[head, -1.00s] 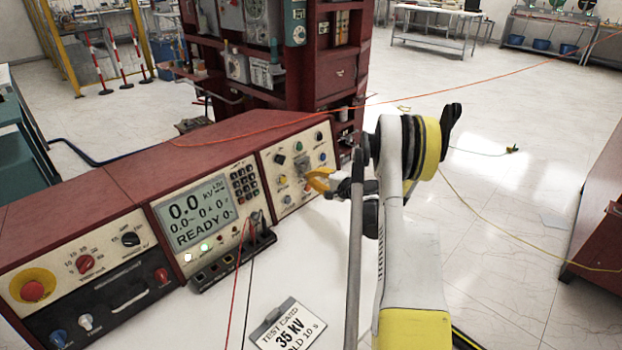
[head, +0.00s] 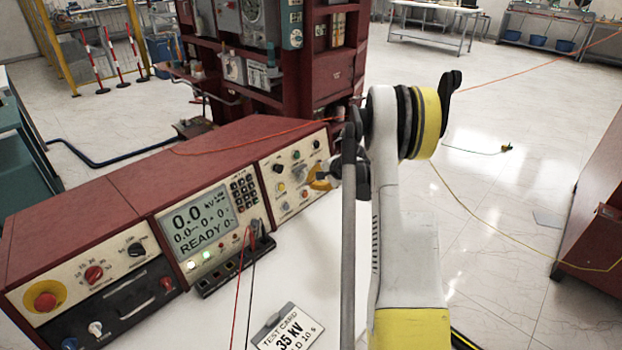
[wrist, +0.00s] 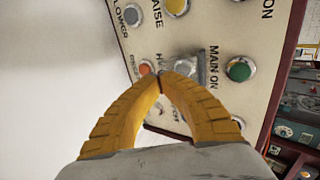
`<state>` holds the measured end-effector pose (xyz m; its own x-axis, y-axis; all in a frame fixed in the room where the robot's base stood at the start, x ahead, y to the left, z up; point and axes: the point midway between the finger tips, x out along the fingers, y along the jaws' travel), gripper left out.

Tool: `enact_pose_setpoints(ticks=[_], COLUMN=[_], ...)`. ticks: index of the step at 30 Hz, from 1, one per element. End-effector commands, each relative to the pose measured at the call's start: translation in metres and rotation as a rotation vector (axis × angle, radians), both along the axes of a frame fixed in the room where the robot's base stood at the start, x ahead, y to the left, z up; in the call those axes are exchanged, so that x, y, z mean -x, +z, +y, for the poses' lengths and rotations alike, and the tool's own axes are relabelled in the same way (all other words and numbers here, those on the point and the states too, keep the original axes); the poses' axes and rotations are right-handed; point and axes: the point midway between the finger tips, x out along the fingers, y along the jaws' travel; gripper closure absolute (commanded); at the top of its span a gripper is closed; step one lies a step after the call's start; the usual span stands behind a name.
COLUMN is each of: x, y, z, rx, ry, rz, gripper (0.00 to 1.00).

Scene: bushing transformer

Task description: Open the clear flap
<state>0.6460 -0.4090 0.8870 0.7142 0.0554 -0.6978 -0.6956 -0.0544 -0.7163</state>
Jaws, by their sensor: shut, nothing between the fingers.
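The clear flap (head: 299,171) is a small greyish see-through cover on the right-hand panel of the red console. In the wrist view the clear flap (wrist: 187,67) sits between the "MAIN ON" label and my fingertips, and it looks down over its control. My gripper (wrist: 160,76) has yellow ribbed fingers with their tips together, empty, just at the left side of the flap. I cannot tell whether they touch it. In the head view my gripper (head: 318,178) is in front of the panel, partly hidden by my arm.
A green button (wrist: 239,69) lies right of the flap, and an orange-red button (wrist: 146,68) lies behind the fingertips. Other buttons surround them. A test card (head: 287,330) lies on the white desk. Red and black leads (head: 240,280) hang below the display. An orange cable crosses the console top.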

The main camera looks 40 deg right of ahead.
Motion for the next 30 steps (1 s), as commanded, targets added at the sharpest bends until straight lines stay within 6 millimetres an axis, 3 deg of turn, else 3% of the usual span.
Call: enact_pose_setpoints(ticks=[1,18,30], x=[0.000,0.004,0.000], y=[0.008,0.038,0.052], z=[0.000,0.000,0.000], rx=[0.004,0.047,0.067], ry=[0.002,0.003,0.000], rz=[0.044,0.579,0.849], gripper=[1.00,1.00,1.00])
